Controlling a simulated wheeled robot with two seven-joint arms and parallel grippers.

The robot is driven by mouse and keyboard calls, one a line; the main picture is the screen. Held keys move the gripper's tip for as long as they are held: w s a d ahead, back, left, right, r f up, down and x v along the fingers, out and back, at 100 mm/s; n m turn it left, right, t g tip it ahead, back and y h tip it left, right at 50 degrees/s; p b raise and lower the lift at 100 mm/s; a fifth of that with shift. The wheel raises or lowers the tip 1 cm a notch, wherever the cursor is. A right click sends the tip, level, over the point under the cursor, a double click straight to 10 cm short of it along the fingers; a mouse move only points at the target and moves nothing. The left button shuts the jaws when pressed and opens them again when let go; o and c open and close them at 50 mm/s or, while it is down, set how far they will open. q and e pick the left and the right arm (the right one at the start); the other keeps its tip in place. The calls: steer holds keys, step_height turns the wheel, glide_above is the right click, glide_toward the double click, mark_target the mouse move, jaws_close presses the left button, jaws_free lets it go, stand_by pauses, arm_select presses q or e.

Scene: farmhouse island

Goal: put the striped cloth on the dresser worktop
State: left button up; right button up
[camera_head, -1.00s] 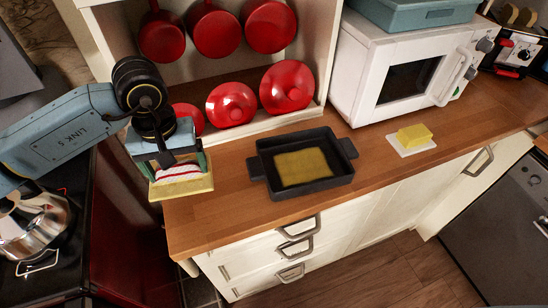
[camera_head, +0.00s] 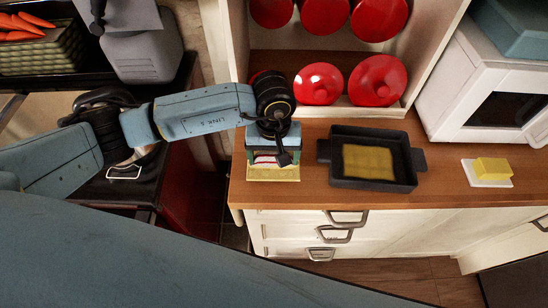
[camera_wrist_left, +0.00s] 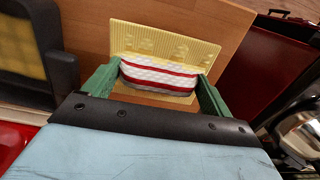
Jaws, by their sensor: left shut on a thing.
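My left gripper (camera_head: 272,166) is shut on the striped cloth (camera_head: 268,159), a white bundle with red stripes. In the left wrist view the striped cloth (camera_wrist_left: 160,75) sits between the two green fingers. A flat yellow ribbed piece (camera_head: 273,174) shows just below and behind it; I cannot tell whether it is part of the cloth. The cloth is over the left end of the dresser worktop (camera_head: 440,190); I cannot tell whether it touches the wood. My right gripper is not in view.
A black pan (camera_head: 373,184) with a yellow inside stands right of the cloth. Butter on a white dish (camera_head: 488,183) and a white microwave (camera_head: 470,105) are further right. Bare wood lies between pan and butter.

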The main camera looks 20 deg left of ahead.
arm_select(q)
step_height(320, 180, down, 2)
steer(key=shift+f, duration=0.1)
steer(key=shift+f, duration=0.2)
steer(key=o, duration=0.7)
steer(key=shift+o, duration=0.2)
steer(key=shift+r, duration=0.1)
steer(key=shift+r, duration=0.2)
step_height(320, 180, up, 12)
steer(key=shift+f+b, duration=0.1)
steer(key=shift+b, duration=0.75)
